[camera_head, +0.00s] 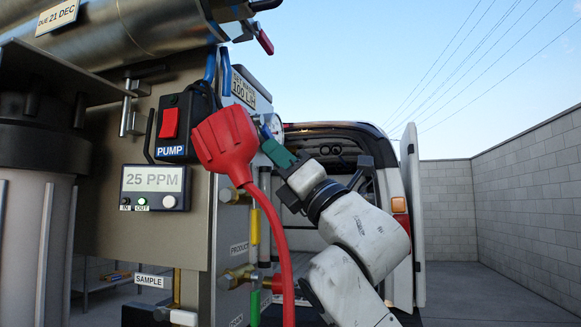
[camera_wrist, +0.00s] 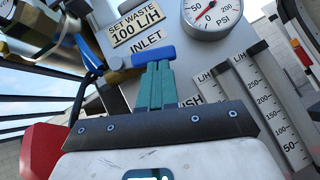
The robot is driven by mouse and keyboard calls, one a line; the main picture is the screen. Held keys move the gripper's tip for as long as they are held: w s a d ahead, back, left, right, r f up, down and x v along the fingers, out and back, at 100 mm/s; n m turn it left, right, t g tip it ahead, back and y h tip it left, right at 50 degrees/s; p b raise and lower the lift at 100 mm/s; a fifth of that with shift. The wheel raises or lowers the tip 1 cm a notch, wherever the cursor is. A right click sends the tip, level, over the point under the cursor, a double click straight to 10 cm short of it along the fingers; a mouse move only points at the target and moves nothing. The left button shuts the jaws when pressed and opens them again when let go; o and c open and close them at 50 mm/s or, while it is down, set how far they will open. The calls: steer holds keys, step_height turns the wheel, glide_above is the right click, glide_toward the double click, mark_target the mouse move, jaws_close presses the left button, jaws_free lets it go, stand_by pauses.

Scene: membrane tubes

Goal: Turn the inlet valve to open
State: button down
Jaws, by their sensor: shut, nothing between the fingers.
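The inlet valve has a blue lever handle (camera_wrist: 153,53) lying nearly crosswise under the INLET label (camera_wrist: 148,40) in the wrist view. Its brass body (camera_wrist: 118,75) shows at the handle's left. My gripper (camera_wrist: 156,68) is shut, its green fingers together with tips right at the handle's lower edge. I cannot tell whether they touch it. In the head view, my gripper (camera_head: 268,145) reaches the panel's side behind the red plug. A small blue piece of the handle (camera_head: 265,132) shows at the fingertips; the rest of the valve is hidden.
A pressure gauge (camera_wrist: 211,14) and flow meters (camera_wrist: 269,110) are on the panel right of the valve. The red plug (camera_head: 224,142) and its cable stand close to my gripper's left. A pump switch (camera_head: 170,123) and a display (camera_head: 154,179) face forward. A van (camera_head: 340,137) stands behind.

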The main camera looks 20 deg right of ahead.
steer(key=shift+w+d+r, duration=0.25)
steer(key=shift+w+r, duration=0.2)
steer(key=shift+w, duration=0.1)
steer(key=shift+d+r, duration=0.15)
steer(key=shift+r, duration=0.05)
stand_by(0.3)
steer(key=shift+f, duration=0.1)
steer(key=s+d+f+b, duration=0.3)
steer(key=s+d+f, duration=0.1)
steer(key=f, duration=0.7)
steer(key=shift+d+b, duration=0.35)
steer(key=shift+d, duration=0.45)
